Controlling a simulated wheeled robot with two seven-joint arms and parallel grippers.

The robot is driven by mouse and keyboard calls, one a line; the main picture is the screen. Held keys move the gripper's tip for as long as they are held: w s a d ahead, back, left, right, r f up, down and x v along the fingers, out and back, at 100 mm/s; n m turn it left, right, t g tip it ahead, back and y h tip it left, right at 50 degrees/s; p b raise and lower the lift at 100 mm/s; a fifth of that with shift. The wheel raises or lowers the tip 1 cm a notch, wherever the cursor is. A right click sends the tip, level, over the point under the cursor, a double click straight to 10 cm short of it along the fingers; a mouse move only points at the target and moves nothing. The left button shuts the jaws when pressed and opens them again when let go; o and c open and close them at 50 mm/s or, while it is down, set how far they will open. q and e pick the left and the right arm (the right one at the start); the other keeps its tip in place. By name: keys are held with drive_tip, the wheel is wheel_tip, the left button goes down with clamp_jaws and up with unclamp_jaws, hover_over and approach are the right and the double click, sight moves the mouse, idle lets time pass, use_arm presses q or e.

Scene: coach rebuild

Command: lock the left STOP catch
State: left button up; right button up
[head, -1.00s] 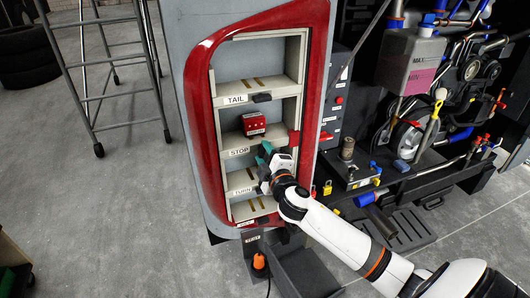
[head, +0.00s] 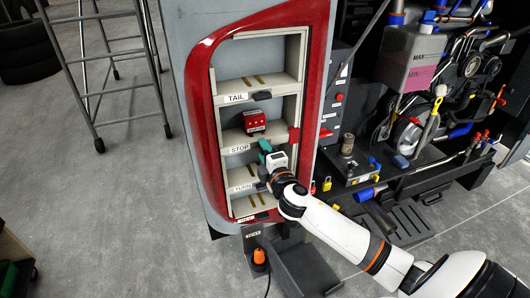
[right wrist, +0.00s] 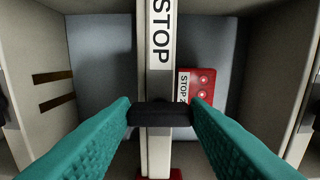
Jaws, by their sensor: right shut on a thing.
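The lamp rack (head: 218,110) has a red frame and ledges marked TAIL, STOP and TURN. A red module (head: 254,121) with STOP lettering sits in the bay above the STOP ledge (head: 238,150); part of it shows in the right wrist view (right wrist: 205,82). My right gripper (head: 264,147) is at the STOP ledge, right of its label. In the right wrist view its teal fingers (right wrist: 160,116) are shut on a black catch (right wrist: 160,114) lying across the ledge, one finger at each end. In the head view the gripper hides this catch. My left gripper is not in view.
A black catch (head: 262,95) is on the TAIL ledge. Pipes and a fluid tank (head: 411,57) stand to the right. A metal ladder frame (head: 105,75) is at left, with clear floor between.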

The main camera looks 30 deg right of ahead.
drive_tip(key=o, duration=1)
drive_tip(key=b+v, duration=0.3)
drive_tip(key=v, duration=0.9)
